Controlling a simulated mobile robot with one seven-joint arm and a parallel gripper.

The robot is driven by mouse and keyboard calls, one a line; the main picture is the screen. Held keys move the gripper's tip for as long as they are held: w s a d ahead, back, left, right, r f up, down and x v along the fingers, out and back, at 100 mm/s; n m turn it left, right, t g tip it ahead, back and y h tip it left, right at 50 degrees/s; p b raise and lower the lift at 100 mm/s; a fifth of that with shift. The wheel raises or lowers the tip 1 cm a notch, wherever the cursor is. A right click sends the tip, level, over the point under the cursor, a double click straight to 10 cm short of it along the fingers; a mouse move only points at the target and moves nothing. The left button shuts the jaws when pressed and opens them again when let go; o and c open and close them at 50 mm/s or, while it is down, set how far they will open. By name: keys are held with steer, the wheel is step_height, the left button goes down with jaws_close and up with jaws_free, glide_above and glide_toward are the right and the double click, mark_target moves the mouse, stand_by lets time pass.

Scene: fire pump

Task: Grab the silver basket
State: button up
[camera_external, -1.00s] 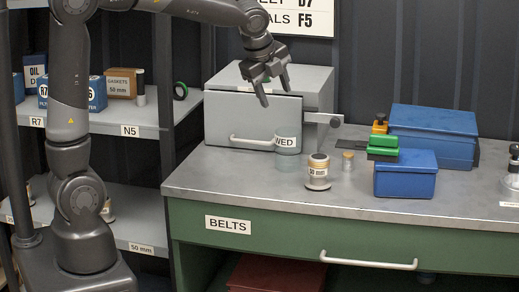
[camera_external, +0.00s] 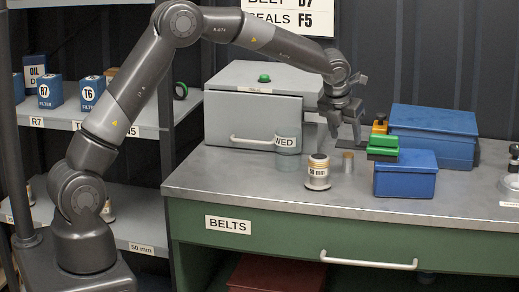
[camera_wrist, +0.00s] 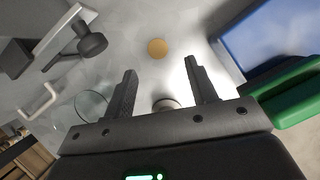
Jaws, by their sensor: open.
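Nothing looks plainly like a basket. A small silver-grey cylinder with a tan top (camera_external: 348,163) stands on the metal tabletop; a tan disc (camera_wrist: 157,48) in the wrist view appears to be its top. A larger pale can with a "50 mm" label and gold rim (camera_external: 318,172) stands to its left on a round base. My gripper (camera_external: 346,138) is open and empty, pointing down above the small cylinder, apart from it. In the wrist view the disc lies beyond and between the fingertips (camera_wrist: 160,68). A round rim (camera_wrist: 166,104), partly hidden by my gripper, looks like the can's.
A clear jar (camera_external: 288,142) stands left, before a grey box with a handle (camera_external: 255,118). Blue boxes (camera_external: 405,180) and green and yellow blocks (camera_external: 383,142) stand close on the right. The tabletop's front strip is clear. A shelf (camera_external: 130,120) stands left.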

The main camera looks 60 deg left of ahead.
mark_target(347, 155)
steer(key=x, duration=0.9)
steer(key=shift+s+f, duration=0.25)
steer(key=shift+s, duration=0.05)
steer(key=shift+c, duration=0.5)
steer(key=shift+a, duration=0.1)
steer(key=c, duration=0.9)
